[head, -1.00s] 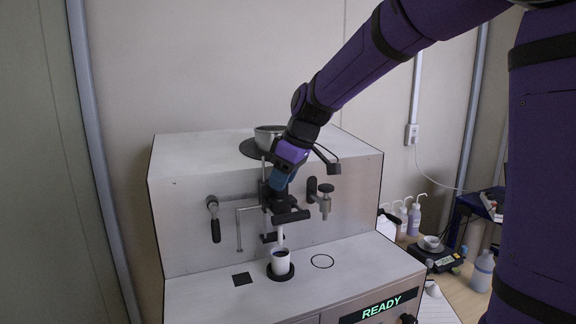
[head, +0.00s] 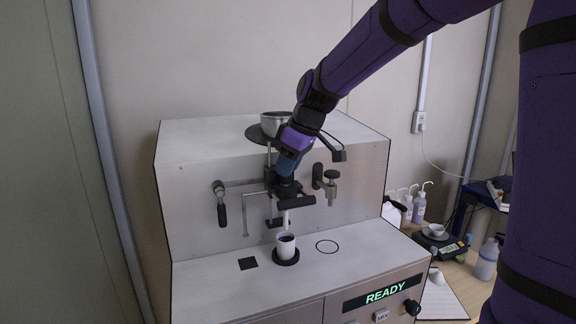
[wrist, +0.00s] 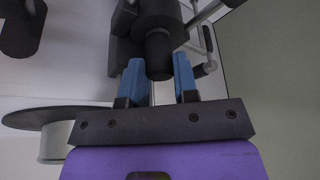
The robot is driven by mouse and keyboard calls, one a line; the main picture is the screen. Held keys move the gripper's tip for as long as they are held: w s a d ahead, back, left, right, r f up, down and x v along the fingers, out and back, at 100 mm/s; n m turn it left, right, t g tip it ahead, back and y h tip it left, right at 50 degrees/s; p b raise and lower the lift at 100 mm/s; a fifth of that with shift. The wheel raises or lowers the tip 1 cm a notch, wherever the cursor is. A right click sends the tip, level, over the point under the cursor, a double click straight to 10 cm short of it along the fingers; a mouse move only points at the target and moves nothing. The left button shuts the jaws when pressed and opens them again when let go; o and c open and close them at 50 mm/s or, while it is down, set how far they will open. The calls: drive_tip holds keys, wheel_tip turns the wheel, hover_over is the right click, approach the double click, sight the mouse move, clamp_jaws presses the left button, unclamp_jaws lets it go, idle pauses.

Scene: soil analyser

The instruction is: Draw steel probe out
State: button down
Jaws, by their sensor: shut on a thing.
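My gripper (head: 284,176) is at the middle of the front of the soil analyser (head: 350,195). In the wrist view, its blue fingers (wrist: 160,85) are on either side of a dark round knob (wrist: 158,55) and shut on it. A thin bent steel rod (head: 245,218), which looks like the steel probe, hangs down just left of the gripper, apart from the fingers. A dark crosspiece (head: 296,201) and a pale spout (head: 285,217) are below the gripper. My gripper and arm hide part of the fittings behind them.
A white cup (head: 286,252) with dark contents stands on a black disc under the spout. A black-handled lever (head: 221,208) is at left and a valve (head: 329,182) at right. A metal bowl (head: 273,123) sits on top.

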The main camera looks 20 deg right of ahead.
drive_tip(key=shift+r, duration=0.65)
idle(0.3)
wheel_tip(320, 180, up, 15)
drive_tip(key=shift+r, duration=0.2)
idle(2.8)
idle(0.4)
